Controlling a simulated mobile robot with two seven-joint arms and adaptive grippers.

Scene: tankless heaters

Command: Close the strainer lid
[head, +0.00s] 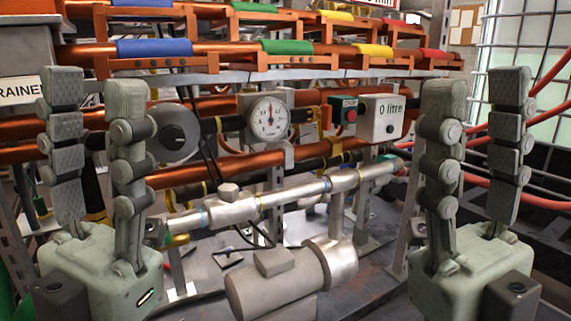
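At the left edge a cut-off white label reading "RAINER" (20,90) sits on a grey housing (25,45). Most of this strainer lies outside the view, and I cannot tell its lid or how far it stands open. My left gripper (95,89) points up in the left foreground, just right of the label. Its two fingers are spread apart with nothing between them. My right gripper (477,91) points up at the right, far from the label. Its fingers are also spread and empty.
Copper pipes with coloured bands (155,48) run across the back. A pressure gauge (267,118), a grey round knob (174,132) and a "0 litre" box (382,117) stand mid-view. A silver pipe assembly (240,208) and grey motor (275,285) fill the space between my grippers.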

